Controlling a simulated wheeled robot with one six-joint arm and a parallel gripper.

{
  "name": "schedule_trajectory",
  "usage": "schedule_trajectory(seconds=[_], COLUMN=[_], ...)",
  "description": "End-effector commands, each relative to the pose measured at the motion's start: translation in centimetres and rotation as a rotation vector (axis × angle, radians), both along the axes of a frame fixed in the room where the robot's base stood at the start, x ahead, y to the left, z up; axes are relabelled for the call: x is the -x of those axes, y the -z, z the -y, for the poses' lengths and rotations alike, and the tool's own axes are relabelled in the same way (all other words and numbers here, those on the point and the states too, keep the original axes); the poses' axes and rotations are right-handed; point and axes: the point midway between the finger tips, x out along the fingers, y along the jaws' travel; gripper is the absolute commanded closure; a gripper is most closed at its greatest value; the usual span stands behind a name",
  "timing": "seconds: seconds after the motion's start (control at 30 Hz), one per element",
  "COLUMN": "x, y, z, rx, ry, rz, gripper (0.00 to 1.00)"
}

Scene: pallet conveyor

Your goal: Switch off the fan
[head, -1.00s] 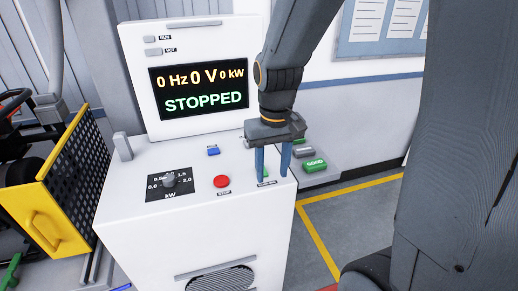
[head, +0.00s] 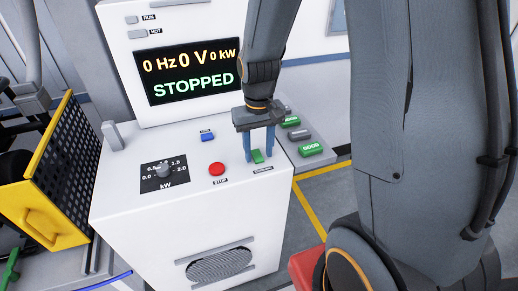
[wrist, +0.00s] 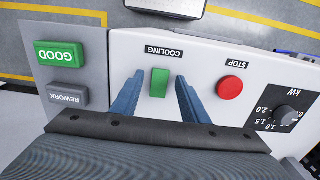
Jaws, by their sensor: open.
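The fan switch is a green rocker (head: 257,156) labelled COOLING on the white console top (head: 130,205). In the wrist view the green rocker (wrist: 160,82) lies between the two blue fingers of my gripper (wrist: 158,95). In the head view my gripper (head: 261,155) points down over the switch, its fingers on either side of it. It is open and holds nothing. I cannot tell whether the fingers touch the console. The display (head: 190,73) reads 0 Hz, 0 V, 0 kW and STOPPED.
A red STOP button (head: 217,169) is close to the left of the switch. A blue button (head: 208,136) and a kW knob (head: 164,171) are farther left. Green GOOD (head: 311,149) and grey REWORK (head: 299,134) buttons are on the right. A yellow mesh guard (head: 62,165) stands at left.

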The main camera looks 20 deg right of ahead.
Motion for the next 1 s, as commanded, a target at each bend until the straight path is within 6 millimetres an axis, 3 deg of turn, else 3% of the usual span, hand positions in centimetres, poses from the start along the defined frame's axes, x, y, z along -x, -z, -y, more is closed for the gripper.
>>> schedule_trajectory(seconds=[0.33, 0.57, 1.0], x=[0.00, 0.00, -0.69], y=[0.29, 0.28, 0.09], z=[-0.08, -0.09, -0.08], rx=[0.000, 0.000, 0.000], ry=[-0.002, -0.002, -0.002], rz=[0.001, 0.001, -0.172], gripper=[0.61, 1.00, 1.00])
